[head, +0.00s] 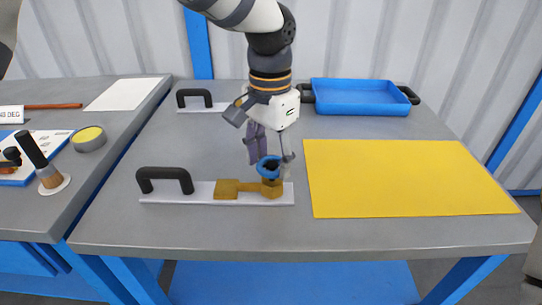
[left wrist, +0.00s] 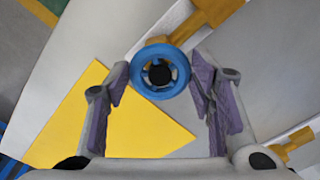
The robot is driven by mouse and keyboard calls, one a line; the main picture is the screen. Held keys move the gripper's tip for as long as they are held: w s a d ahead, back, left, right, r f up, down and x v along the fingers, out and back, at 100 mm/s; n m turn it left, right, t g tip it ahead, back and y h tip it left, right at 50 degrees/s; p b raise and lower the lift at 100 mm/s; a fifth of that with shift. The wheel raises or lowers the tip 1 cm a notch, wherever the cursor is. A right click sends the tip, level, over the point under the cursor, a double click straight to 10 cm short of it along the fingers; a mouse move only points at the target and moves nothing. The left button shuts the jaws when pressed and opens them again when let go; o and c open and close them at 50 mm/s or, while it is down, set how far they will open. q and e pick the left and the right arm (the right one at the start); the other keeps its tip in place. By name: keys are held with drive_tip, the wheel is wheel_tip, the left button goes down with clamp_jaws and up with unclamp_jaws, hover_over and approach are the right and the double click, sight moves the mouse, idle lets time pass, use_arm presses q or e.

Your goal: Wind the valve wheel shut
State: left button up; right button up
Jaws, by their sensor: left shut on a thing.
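The blue valve wheel (head: 262,173) sits on top of a brass valve (head: 272,189) whose brass body runs left along a pale base plate (head: 170,196) near the table's front. My left gripper (head: 273,158) reaches down over the wheel, its purple-padded fingers on either side. In the left wrist view the wheel (left wrist: 160,95) is a ring with a dark middle, between the fingertips of the left gripper (left wrist: 160,77), which is shut on its rim. The brass body (left wrist: 203,17) runs off toward the upper right there. My right gripper is not in view.
A black handle (head: 165,174) stands at the base plate's left end. Behind are another black handle (head: 194,93) and a blue tray (head: 355,98). A flat yellow sheet (head: 400,175) covers the right side. A side table (head: 90,145) holds several small items.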

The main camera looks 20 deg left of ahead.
sight(270, 163)
use_arm(q)
drive_tip(key=m, duration=0.6)
drive_tip(key=shift+w, duration=0.1)
drive_tip(key=m, duration=0.6)
drive_tip(key=shift+w+a, duration=0.1)
idle(0.4)
drive_tip(key=o, duration=1.2)
drive_tip(key=shift+c, duration=0.2)
wheel_tip(270, 163, up, 12)
